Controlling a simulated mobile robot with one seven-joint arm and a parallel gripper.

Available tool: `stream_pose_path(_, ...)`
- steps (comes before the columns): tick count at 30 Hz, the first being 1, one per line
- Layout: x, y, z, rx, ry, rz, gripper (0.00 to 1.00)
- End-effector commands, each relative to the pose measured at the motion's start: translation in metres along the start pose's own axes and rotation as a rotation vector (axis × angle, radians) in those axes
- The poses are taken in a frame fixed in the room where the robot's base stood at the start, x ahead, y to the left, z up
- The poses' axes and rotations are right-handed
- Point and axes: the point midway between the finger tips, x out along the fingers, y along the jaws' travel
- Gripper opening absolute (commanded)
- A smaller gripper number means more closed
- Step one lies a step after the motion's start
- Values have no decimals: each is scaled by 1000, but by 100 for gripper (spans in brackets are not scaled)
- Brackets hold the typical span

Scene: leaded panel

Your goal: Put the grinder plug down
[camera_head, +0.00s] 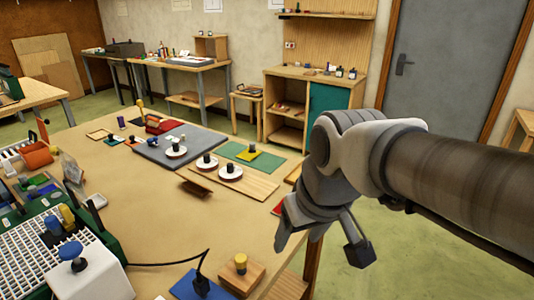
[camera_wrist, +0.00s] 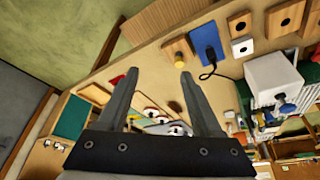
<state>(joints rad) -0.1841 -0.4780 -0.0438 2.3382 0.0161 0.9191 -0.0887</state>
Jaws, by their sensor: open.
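The grinder plug (camera_head: 200,285) is black and stands on a blue mat (camera_head: 184,283) at the front edge of the table. Its black cord runs left toward the white grinder box (camera_head: 85,278) with a blue knob. In the wrist view the plug (camera_wrist: 211,55) is on the blue mat (camera_wrist: 205,36), with its cord curling beside it. My gripper (camera_head: 279,240) is above the table's right edge, apart from the plug. In the wrist view my gripper's two fingers (camera_wrist: 159,74) are spread wide with nothing between them.
A wooden block with a yellow knob (camera_head: 240,263) stands right of the blue mat. A green tray with a white grid (camera_head: 62,240) is at left. Small discs with black knobs (camera_head: 230,172) stand farther back. The middle tabletop (camera_head: 150,215) is mostly clear.

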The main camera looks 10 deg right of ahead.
Motion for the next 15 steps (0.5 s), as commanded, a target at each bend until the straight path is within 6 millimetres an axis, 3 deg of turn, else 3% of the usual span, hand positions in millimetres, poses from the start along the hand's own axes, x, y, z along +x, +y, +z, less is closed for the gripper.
stream_pose_path(6, -19, 24, 41, 153, 99, 72, 67)
stream_pose_path(15, -22, 30, 55, 205, 129, 98, 67)
